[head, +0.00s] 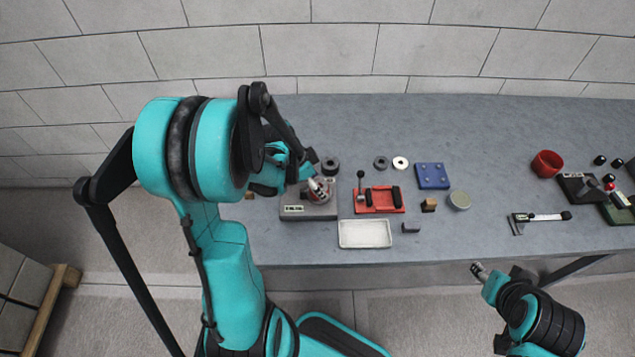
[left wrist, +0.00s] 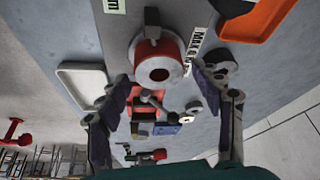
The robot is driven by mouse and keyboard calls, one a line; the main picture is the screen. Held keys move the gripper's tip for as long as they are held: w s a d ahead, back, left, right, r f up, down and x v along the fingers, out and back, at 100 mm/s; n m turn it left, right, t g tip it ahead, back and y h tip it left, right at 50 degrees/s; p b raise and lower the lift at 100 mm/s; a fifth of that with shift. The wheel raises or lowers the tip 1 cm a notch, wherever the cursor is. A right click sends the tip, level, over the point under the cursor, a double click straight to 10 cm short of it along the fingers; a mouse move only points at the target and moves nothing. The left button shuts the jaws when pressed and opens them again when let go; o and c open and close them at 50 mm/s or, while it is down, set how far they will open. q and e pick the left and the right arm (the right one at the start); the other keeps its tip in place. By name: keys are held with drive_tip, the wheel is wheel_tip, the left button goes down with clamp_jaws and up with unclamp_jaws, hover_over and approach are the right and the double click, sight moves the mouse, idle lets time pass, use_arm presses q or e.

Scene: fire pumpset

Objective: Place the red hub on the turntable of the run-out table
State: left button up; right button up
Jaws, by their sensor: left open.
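The red hub (left wrist: 172,50), a short red cylinder with a pale face and a dark central bore, sits on the grey run-out table (left wrist: 120,30) in the left wrist view. The run-out table (head: 297,214) is a grey labelled block left of centre in the head view, where my gripper mostly covers the hub. My left gripper (head: 318,187) is over the block; in the left wrist view its open fingers (left wrist: 162,84) are on either side of the hub. I cannot tell if they touch it. My right gripper (head: 479,270) is off the table's front edge, its jaws unclear.
A red fixture with a lever (head: 377,209), a blue plate (head: 433,170) and a caliper-like tool (head: 541,217) lie to the right. A red cup (head: 547,163) stands farther right. The table's back is clear.

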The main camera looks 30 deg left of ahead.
use_arm(q)
drive_tip(key=p+v, duration=0.4)
drive_tip(key=v, duration=0.7)
drive_tip(key=s+d+r+n+t+y, duration=0.1)
drive_tip(key=s+d+r+n, duration=0.2)
drive_tip(key=d, duration=0.4)
drive_tip(key=s+d+r+n+t+y, duration=0.2)
drive_tip(key=s+d+r+n, duration=0.2)
drive_tip(key=d+r+n, duration=0.1)
drive_tip(key=shift+d+r+t, duration=0.3)
drive_tip(key=shift+d+r, duration=0.05)
drive_tip(key=shift+d, duration=0.55)
